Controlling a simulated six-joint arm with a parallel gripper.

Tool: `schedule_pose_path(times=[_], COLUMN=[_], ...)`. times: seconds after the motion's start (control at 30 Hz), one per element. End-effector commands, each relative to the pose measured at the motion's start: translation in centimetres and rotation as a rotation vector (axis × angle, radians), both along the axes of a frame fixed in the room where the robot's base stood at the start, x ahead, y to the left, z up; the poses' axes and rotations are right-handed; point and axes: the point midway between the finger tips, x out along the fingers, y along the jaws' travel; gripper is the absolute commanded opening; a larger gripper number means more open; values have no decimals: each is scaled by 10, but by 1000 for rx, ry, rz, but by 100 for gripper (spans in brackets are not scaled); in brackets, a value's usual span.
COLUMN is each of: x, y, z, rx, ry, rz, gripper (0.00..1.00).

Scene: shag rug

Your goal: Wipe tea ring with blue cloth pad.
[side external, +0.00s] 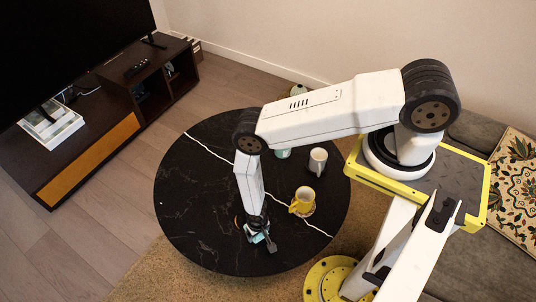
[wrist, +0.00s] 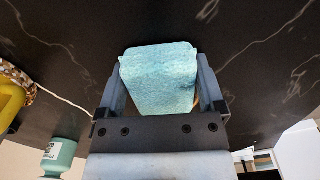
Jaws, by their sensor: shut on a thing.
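The light blue cloth pad (wrist: 160,80) fills the middle of the wrist view, held between the two fingers of my gripper (wrist: 159,88). In the side view my gripper (side external: 257,232) points down at the front part of the round black table (side external: 195,185), with a bit of the pad (side external: 259,239) showing at its tip. The pad is at or very near the tabletop; I cannot tell if it touches. A faint brownish arc (side external: 238,221) shows beside the gripper and may be part of the tea ring; the rest is hidden.
A yellow mug (side external: 302,200) stands on a patterned coaster right of my gripper. A grey mug (side external: 317,161) and a green container (side external: 283,153) stand farther back. The table's left side is clear. A TV cabinet (side external: 90,130) stands at the left.

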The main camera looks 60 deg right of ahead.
Motion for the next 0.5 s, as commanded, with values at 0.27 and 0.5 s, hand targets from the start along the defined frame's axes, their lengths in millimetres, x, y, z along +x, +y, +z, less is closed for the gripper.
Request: schedule_pose_path(times=[0.27, 0.5], x=[20, 43], y=[0, 0], z=[0, -1], rx=[0, 3], ry=[-2, -4], rz=[-1, 0], gripper=[23, 24])
